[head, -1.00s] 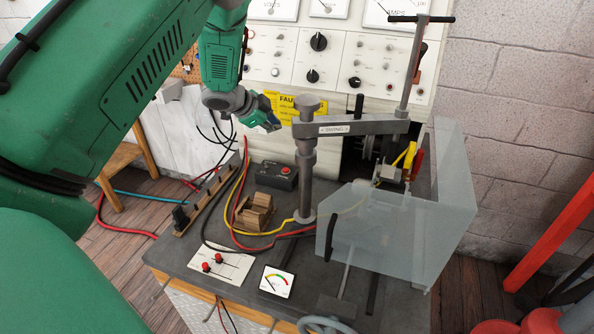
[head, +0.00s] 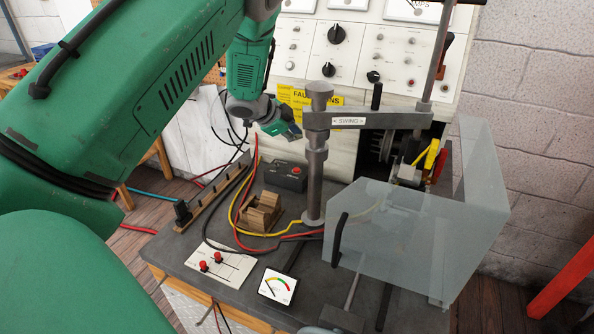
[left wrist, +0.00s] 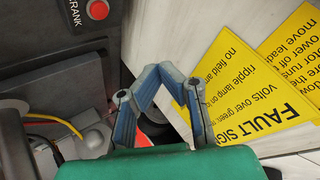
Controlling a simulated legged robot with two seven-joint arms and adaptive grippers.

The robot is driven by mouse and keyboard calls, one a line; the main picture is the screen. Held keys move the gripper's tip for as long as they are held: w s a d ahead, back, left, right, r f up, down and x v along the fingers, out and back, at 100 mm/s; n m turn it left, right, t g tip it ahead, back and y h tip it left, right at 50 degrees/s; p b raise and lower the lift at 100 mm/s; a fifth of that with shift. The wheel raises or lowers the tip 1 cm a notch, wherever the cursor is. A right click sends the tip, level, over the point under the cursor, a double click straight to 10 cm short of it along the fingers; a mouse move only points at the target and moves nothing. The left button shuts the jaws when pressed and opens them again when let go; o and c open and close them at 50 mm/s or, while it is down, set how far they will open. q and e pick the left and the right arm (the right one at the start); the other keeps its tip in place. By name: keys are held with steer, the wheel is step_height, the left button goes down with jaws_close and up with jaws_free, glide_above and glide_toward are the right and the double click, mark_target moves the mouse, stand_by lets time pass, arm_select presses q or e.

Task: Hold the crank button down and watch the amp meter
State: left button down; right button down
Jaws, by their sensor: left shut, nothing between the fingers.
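The crank button is a red round button (head: 296,171) on a dark box (head: 283,178) on the bench. It also shows in the left wrist view (left wrist: 97,9) at the upper left, beside the word CRANK, with nothing on it. My left gripper (head: 290,134) is above and behind the box, apart from it. Its blue-grey fingers (left wrist: 159,70) are shut and empty. The amp meter (head: 418,9), on the panel at the top of the head view, is mostly cut off, so its needle cannot be read. My right gripper is out of view.
A grey SWING arm on a post (head: 314,170) stands right of the box. A clear guard (head: 400,240) is at right. Cables, a wooden block (head: 261,212) and a small gauge (head: 277,287) lie in front. Yellow fault sheets (left wrist: 265,80) hang behind.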

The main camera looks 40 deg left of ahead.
arm_select(q)
steer(key=f+b, duration=0.1)
steer(key=b, duration=0.6)
glide_above(296, 169)
step_height(296, 169, down, 6)
steer(key=shift+f, duration=0.1)
steer(key=shift+w+f, duration=0.1)
steer(key=shift+f, duration=0.7)
steer(key=shift+f, duration=0.15)
steer(key=shift+f, duration=0.15)
stand_by(0.3)
